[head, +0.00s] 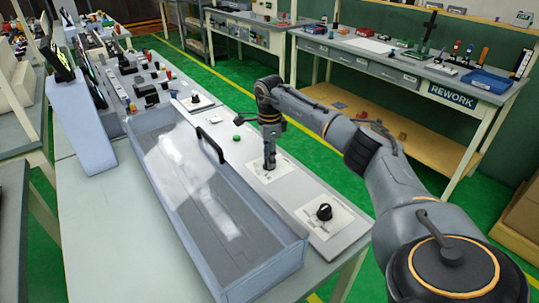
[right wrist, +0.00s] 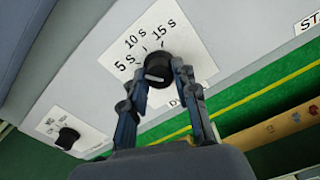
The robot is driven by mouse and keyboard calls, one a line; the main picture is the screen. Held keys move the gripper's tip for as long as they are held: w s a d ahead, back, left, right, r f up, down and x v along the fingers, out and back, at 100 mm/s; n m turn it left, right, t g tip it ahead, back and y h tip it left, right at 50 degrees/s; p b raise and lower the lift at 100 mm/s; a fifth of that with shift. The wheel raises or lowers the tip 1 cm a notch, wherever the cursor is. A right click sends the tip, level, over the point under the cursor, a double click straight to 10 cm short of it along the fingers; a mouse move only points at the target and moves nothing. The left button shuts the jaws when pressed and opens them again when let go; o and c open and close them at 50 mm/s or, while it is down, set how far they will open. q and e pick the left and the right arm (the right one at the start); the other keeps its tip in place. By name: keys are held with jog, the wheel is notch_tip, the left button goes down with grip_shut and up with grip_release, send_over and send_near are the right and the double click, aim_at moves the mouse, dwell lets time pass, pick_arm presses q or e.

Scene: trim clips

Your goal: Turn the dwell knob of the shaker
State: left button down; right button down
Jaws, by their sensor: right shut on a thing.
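The dwell knob (right wrist: 155,66) is a round black knob on a white plate marked 5 s, 10 s and 15 s, seen in the right wrist view. A pale line shows on its face; I cannot tell surely which mark it points at. My right gripper (right wrist: 158,88) is shut on the knob, one finger at each side. In the head view my right gripper (head: 269,167) reaches down to the panel and hides the knob. The shaker (head: 275,262) is a long grey box with a clear lid and a black handle (head: 210,145). My left gripper is not in view.
Another black knob (head: 324,211) is on the panel nearer me, and a third (head: 195,98) is farther off. A green button (head: 237,138) lies between. Bins and tools stand on the rework bench (head: 400,70) at the back right.

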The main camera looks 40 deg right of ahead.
jog(key=m+p, duration=0.1)
jog(key=m, duration=0.2)
jog(key=shift+r+m+p, duration=0.1)
jog(key=shift+m+p, duration=0.2)
jog(key=m+p, duration=0.1)
jog(key=m, duration=0.3)
jog(key=shift+m+p, duration=0.3)
jog(key=shift+p, duration=0.05)
jog(key=m+p, duration=0.1)
jog(key=m, duration=0.3)
jog(key=shift+m+p, duration=0.8)
jog(key=shift+m, duration=1)
jog(key=c, duration=1)
grip_release()
